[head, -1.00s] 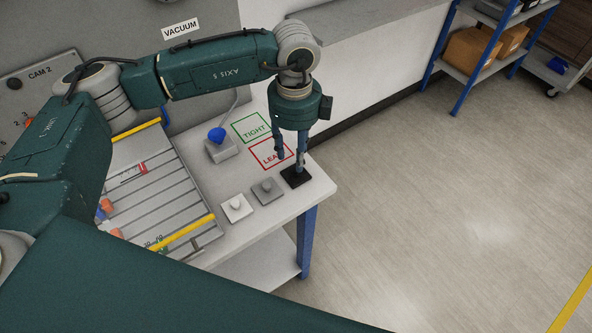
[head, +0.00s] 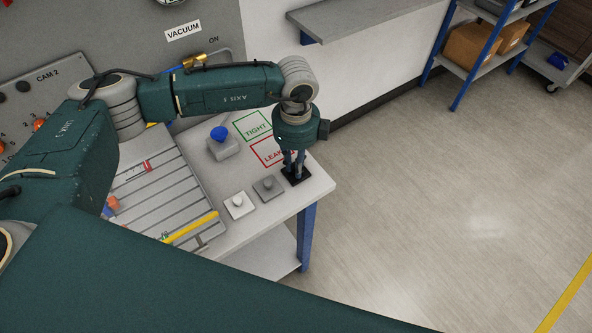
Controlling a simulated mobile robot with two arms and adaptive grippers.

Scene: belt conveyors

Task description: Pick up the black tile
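The black tile (head: 296,177) lies flat at the right front corner of the white bench top. My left gripper (head: 293,170) points straight down over it. Its two fingers are close together with their tips at the middle of the tile, and they look shut on its knob, which is hidden. The tile appears to rest on the bench. My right gripper is not in view.
A grey tile (head: 267,188) and a white tile (head: 238,204), both with knobs, lie left of the black tile. A block with a blue knob (head: 219,133) and the TIGHT (head: 252,125) and LEAK (head: 268,153) squares are behind.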

